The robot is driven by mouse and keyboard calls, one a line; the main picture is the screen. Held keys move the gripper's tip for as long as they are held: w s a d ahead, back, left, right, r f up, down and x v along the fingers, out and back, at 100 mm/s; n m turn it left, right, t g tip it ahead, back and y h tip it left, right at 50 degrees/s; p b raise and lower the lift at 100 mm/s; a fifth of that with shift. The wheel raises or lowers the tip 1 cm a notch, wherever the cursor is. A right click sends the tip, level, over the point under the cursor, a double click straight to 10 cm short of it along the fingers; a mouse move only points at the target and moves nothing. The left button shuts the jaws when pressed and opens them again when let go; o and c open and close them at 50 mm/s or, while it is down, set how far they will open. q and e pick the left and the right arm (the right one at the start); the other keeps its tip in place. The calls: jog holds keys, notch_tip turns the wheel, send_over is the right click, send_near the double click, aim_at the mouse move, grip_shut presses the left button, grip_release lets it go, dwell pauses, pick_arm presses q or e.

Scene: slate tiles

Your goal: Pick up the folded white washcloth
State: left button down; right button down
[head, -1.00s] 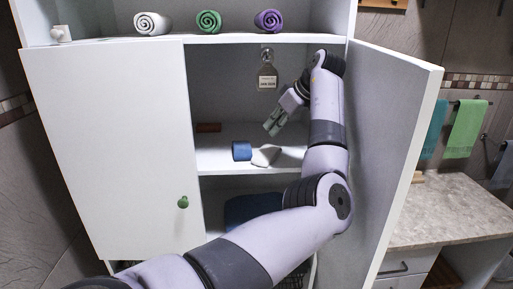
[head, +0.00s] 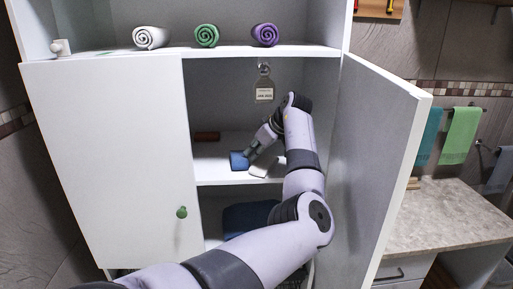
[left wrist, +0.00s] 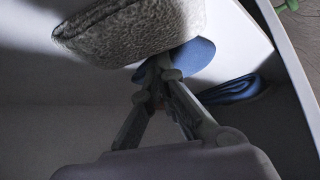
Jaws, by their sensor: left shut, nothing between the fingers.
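The white washcloth (head: 262,168) lies on the middle shelf of the open cabinet, next to a blue roll-shaped item (head: 238,161). My left gripper (head: 251,154) is shut and empty, low over the shelf by the gap between the two. In the left wrist view the washcloth (left wrist: 135,30) looks grey and fuzzy in shadow, above the shut fingertips (left wrist: 163,70). The blue item (left wrist: 195,58) shows just beyond the tips. I cannot tell whether the fingers touch either one. My arm hides part of the shelf. My right gripper is not in view.
The open right door (head: 380,150) and closed left door (head: 110,160) flank the opening. A tag (head: 264,93) hangs above. A brown item (head: 206,137) lies behind, and blue folded cloth (head: 245,217) on the shelf below. Rolled towels (head: 206,35) stand on top.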

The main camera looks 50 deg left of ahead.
aim_at(266, 163)
pick_arm(q)
jog(key=d, duration=0.3)
jog(key=w+d+p, duration=0.1)
jog(key=d, duration=0.2)
jog(key=shift+w+d+p, duration=0.15)
jog(key=shift+d+p, duration=0.15)
jog(key=shift+d, duration=0.1)
jog(key=shift+a, duration=0.1)
